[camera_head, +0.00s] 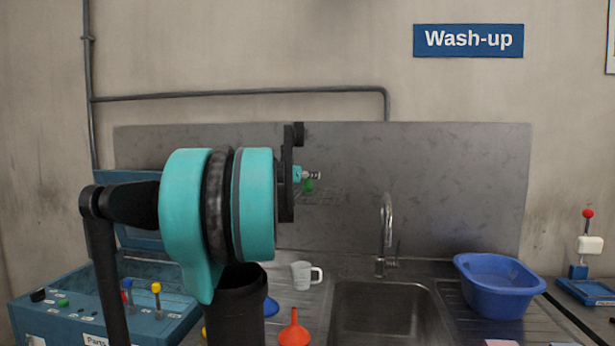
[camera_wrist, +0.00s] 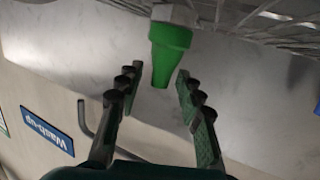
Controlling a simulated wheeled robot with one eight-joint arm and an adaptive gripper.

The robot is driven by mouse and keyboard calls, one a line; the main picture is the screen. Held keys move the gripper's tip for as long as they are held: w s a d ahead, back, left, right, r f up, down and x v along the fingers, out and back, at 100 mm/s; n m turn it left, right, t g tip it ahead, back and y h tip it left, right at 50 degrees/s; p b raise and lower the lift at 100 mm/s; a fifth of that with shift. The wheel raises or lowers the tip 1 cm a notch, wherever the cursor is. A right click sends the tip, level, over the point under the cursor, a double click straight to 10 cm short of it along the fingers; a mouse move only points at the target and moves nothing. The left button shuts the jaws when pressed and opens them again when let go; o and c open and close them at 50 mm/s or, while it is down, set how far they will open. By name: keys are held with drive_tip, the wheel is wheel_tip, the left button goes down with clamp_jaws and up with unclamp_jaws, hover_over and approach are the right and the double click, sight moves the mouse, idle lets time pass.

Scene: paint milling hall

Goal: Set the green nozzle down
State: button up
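The green nozzle (camera_wrist: 170,40) shows in the wrist view, narrow end toward my gripper and wide end against a pale grey fitting (camera_wrist: 174,13). My gripper (camera_wrist: 157,76) is open, with one finger on each side of the nozzle's narrow end. A gap shows between the nozzle and each finger; no contact is visible. In the head view a small bit of green, likely the nozzle (camera_head: 308,187), shows just right of my wrist, in front of the grey back panel. My arm hides most of the gripper there.
A wire rack (camera_wrist: 275,22) is close by at the upper right of the wrist view. Below are a sink (camera_head: 385,312), a tap (camera_head: 387,235), a white mug (camera_head: 301,276), an orange funnel (camera_head: 294,330), a blue basin (camera_head: 498,290) and a blue parts box (camera_head: 160,325).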

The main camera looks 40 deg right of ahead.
drive_tip(key=shift+r, duration=0.1)
drive_tip(key=v, duration=1.2)
